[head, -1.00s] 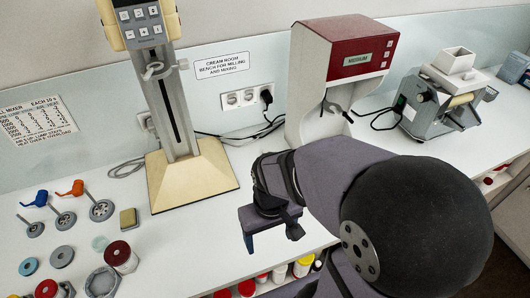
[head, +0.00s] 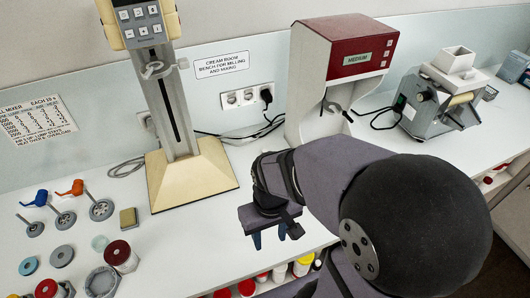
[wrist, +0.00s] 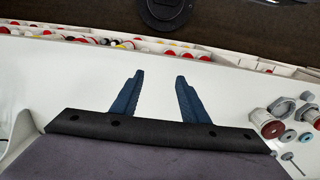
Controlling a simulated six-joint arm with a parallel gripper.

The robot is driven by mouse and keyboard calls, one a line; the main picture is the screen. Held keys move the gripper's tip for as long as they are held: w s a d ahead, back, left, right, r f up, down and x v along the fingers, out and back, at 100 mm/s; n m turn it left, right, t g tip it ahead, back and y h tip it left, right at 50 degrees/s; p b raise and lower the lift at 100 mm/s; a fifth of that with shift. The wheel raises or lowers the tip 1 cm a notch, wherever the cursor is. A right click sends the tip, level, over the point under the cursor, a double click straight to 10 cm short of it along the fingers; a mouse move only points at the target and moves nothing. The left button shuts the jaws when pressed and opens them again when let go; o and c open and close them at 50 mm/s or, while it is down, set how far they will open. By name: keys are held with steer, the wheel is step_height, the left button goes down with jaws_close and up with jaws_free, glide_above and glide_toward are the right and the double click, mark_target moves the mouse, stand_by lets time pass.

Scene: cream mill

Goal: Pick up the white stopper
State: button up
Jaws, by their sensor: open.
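I cannot make out a white stopper for certain in either view. Small parts lie at the left of the bench in the head view, among them a pale greenish disc (head: 99,243), a blue disc (head: 28,266) and a grey disc (head: 62,256). My gripper (head: 270,238) is above the front middle of the bench, well to the right of these parts. In the wrist view my gripper (wrist: 159,76) shows two blue fingers apart with nothing between them. The small parts appear at the right edge there, away from the fingers.
Three long-stemmed discs, two orange and blue levers and a tan block (head: 128,218) lie behind. A mixer stand (head: 190,176), a red-topped machine (head: 342,62) and a grey mill (head: 440,100) line the back. Shelves of jars (wrist: 110,42) sit below the front edge.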

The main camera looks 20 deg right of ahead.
steer(key=w+d+f+t+b, duration=0.4)
steer(key=w+d+f, duration=0.1)
steer(key=w, duration=0.6)
steer(key=w+d+f+t+h+b, duration=0.1)
steer(key=w+d+f+t+b, duration=0.3)
steer(key=w, duration=0.7)
steer(key=w+d+f+m+t+b, duration=0.1)
steer(key=w+d+f+t+b, duration=0.3)
steer(key=w, duration=0.7)
steer(key=shift+w+d+f+t, duration=0.2)
steer(key=shift+d+f+t, duration=0.1)
steer(key=shift+d+f, duration=0.65)
steer(key=shift+w+d+t+b, duration=0.3)
steer(key=shift+w+t+b, duration=0.05)
steer(key=shift+w+t, duration=0.1)
steer(key=shift+p+x, duration=0.45)
steer(key=shift+x, duration=0.65)
steer(key=shift+w+a+r, duration=0.1)
steer(key=p+x, duration=0.2)
steer(key=x, duration=0.1)
steer(key=shift+w+a, duration=0.1)
steer(key=shift+p+x, duration=0.35)
steer(key=shift+x, duration=0.55)
jaws_close()
